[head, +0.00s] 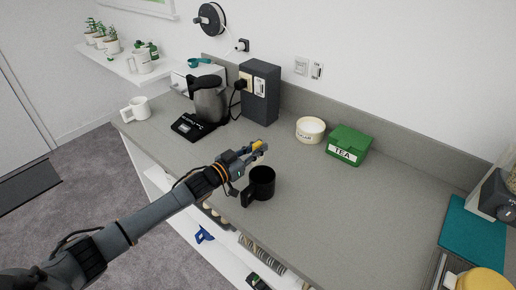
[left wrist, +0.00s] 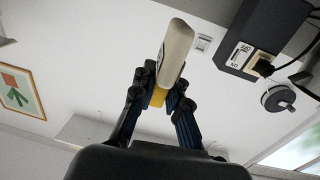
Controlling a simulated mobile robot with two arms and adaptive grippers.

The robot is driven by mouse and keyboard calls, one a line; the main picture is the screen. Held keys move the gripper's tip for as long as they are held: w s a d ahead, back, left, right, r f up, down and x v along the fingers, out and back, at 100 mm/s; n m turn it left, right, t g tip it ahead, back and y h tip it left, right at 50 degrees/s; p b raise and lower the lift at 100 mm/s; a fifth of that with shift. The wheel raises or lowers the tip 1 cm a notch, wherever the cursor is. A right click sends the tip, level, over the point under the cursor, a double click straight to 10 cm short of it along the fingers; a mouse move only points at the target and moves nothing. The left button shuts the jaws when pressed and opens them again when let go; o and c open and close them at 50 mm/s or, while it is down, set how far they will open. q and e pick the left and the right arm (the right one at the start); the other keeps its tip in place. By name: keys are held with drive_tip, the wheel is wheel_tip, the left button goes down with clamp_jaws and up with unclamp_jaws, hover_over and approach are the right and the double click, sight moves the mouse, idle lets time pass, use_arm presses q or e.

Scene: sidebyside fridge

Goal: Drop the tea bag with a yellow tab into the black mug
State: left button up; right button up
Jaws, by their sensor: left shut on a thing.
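The black mug (head: 263,181) stands upright on the grey counter near its front edge, its handle toward the lower left. My left gripper (head: 254,150) is above the mug's far side in the head view and is shut on the tea bag. The tea bag's yellow tab (head: 258,144) shows at the fingertips. In the left wrist view, the pale tea bag (left wrist: 175,50) sticks out beyond the fingers of my left gripper (left wrist: 158,98), with yellow between them. The mug is not in the left wrist view. My right gripper is not in view.
A green tea box (head: 348,147) and a cream bowl (head: 310,130) stand behind and right of the mug. A kettle (head: 209,103), a dark socket box (head: 261,92) and a white mug (head: 136,109) stand to the left. The counter right of the black mug is clear up to a teal board (head: 468,240).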

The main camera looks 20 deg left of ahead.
use_arm(q)
wheel_tip(320, 180, down, 2)
drive_tip(key=shift+s+f+b, duration=0.1)
drive_tip(key=shift+f+b, duration=0.15)
drive_tip(key=shift+b, duration=0.5)
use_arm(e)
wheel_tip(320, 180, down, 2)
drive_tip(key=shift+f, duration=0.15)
use_arm(q)
drive_tip(key=o, duration=0.8)
drive_tip(key=shift+s+a, duration=0.2)
drive_tip(key=shift+s, duration=0.25)
drive_tip(key=v, duration=1.1)
drive_tip(key=shift+r, duration=0.1)
